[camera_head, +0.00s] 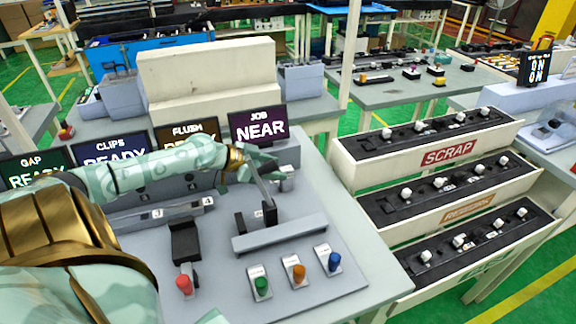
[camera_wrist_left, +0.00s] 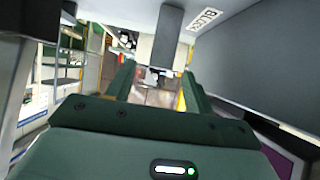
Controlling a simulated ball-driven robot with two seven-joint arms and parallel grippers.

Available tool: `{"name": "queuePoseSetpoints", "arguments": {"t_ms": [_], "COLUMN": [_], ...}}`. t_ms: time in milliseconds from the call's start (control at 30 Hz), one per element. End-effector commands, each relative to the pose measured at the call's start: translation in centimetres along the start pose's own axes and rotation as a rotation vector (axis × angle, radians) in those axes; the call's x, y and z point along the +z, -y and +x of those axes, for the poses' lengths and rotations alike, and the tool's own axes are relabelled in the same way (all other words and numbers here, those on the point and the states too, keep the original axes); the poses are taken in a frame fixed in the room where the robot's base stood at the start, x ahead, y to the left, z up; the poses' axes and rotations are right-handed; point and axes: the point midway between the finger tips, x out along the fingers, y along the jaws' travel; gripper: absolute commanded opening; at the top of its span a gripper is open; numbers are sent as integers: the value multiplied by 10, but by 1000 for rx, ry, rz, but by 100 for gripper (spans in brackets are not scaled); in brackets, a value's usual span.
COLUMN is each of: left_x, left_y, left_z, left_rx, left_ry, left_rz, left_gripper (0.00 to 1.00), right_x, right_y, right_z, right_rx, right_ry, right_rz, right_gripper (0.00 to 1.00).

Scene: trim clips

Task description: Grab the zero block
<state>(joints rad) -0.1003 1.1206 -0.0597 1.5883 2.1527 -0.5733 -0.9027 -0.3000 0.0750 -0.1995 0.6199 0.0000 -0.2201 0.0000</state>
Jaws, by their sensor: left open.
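My left gripper (camera_head: 272,185) is over the grey bench fixture, below the JOB screen. It is open in the left wrist view (camera_wrist_left: 160,82), with its two green fingers apart and nothing clearly held between them. A small grey block (camera_head: 286,183) is beside the fingers, partly hidden by them. I cannot read a name on it, so I cannot tell whether it is the zero block. In the left wrist view a grey part with a lettered white label (camera_wrist_left: 205,18) is just beyond the fingers. My right gripper is not in view.
A raised grey bar (camera_head: 280,234) with dark uprights stands below the gripper. Red (camera_head: 184,284), green (camera_head: 261,286), orange (camera_head: 299,273) and blue (camera_head: 334,261) buttons line the bench front. Screens (camera_head: 258,125) stand behind. Trays, one marked SCRAP (camera_head: 448,153), are at right.

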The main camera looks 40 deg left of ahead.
Motion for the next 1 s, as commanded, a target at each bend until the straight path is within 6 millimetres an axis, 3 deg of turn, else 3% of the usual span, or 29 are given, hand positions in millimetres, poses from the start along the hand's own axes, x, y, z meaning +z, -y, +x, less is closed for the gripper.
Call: {"name": "queuePoseSetpoints", "arguments": {"t_ms": [267, 600, 867, 1000], "left_x": [0, 4, 4, 4], "left_y": [0, 0, 0, 0], "left_z": [20, 63, 66, 66], "left_rx": [-1, 0, 0, 0], "left_ry": [-1, -1, 1, 1], "left_rz": [1, 1, 1, 2], "left_gripper": [53, 53, 53, 17], "right_x": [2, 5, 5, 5], "right_y": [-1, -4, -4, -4], "right_z": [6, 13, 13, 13], "right_rx": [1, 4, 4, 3], "right_ry": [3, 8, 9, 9], "right_rz": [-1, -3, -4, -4], "right_gripper": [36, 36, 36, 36]}}
